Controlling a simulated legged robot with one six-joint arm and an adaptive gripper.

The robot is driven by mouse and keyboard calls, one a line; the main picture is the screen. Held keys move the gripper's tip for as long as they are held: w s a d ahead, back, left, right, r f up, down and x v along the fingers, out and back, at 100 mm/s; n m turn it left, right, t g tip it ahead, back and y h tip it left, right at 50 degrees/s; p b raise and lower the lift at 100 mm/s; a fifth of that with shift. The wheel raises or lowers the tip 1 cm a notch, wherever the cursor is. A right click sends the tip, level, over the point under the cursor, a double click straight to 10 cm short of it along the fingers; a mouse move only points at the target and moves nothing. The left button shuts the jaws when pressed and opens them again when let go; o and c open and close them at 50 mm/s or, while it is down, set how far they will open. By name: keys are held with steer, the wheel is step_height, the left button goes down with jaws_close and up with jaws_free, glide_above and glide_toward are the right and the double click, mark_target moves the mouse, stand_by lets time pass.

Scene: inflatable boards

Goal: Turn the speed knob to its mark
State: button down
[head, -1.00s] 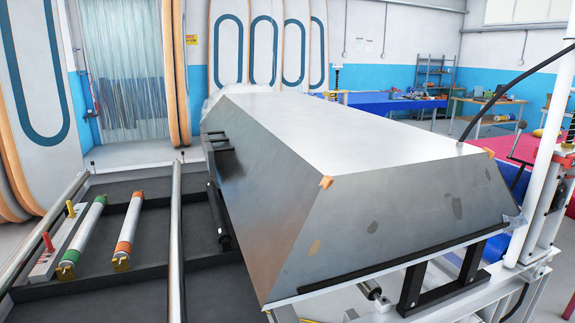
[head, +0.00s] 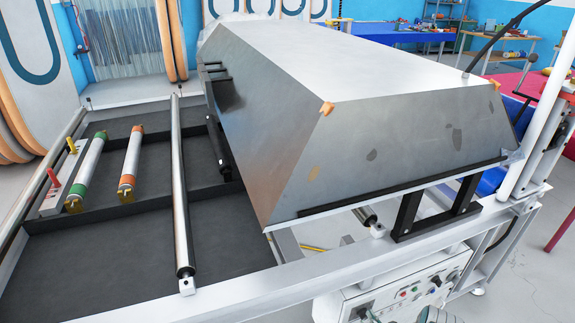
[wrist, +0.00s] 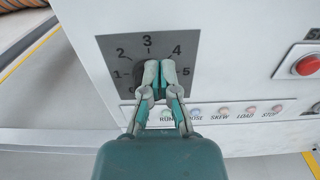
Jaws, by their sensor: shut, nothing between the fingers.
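In the wrist view a dark dial plate (wrist: 115,48) with numbers 1 to 5 sits on a white control box. A black knob (wrist: 139,74) at its middle is mostly hidden behind my fingers, so its pointer and any target mark cannot be made out. My gripper (wrist: 159,70) is shut, its fingertips together in front of the knob, just below the 3. Whether the tips touch the knob cannot be told. In the head view the control box (head: 385,296) shows at the bottom, under the machine's frame, with small knobs and buttons.
A row of small coloured lamps or buttons (wrist: 222,111) runs below the dial. A red button (wrist: 308,65) is to the right. In the head view a large grey wedge-ended hood (head: 385,135) and the white frame rail (head: 290,283) stand above the box.

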stand_by(0.4)
steer(key=shift+d+r, duration=0.15)
steer(key=shift+r, duration=0.15)
steer(key=v, duration=0.6)
steer(key=shift+w+a+f, duration=0.1)
steer(key=shift+w+a, duration=1.05)
steer(key=shift+w, duration=0.05)
steer(key=shift+w+a+f, duration=0.15)
steer(key=shift+w+a, duration=1.05)
